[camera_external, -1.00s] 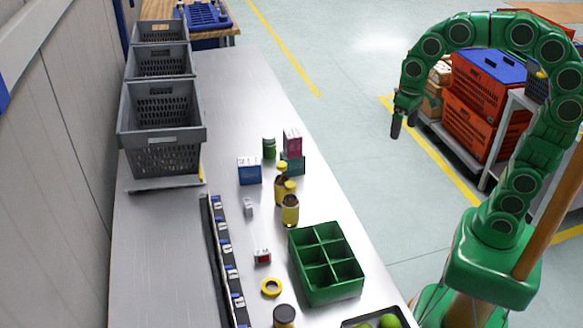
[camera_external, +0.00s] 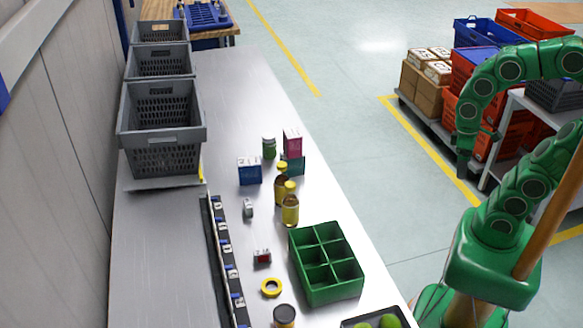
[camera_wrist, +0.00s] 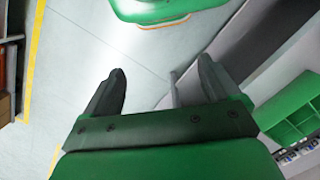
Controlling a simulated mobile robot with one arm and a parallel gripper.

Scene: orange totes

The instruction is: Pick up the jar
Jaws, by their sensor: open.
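Two jars stand on the long metal table: a small green jar (camera_external: 269,148) with a pale lid by the boxes, and a dark-lidded jar (camera_external: 284,316) at the bottom edge of the external view, partly cut off. I cannot tell which one the task means. My gripper (camera_external: 464,164) hangs over the floor to the right of the table, far from both jars. In the wrist view my gripper (camera_wrist: 162,72) is open, with nothing between its two dark fingers. No jar shows in the wrist view.
Grey crates (camera_external: 165,120) line the wall side. Open floor lies between.

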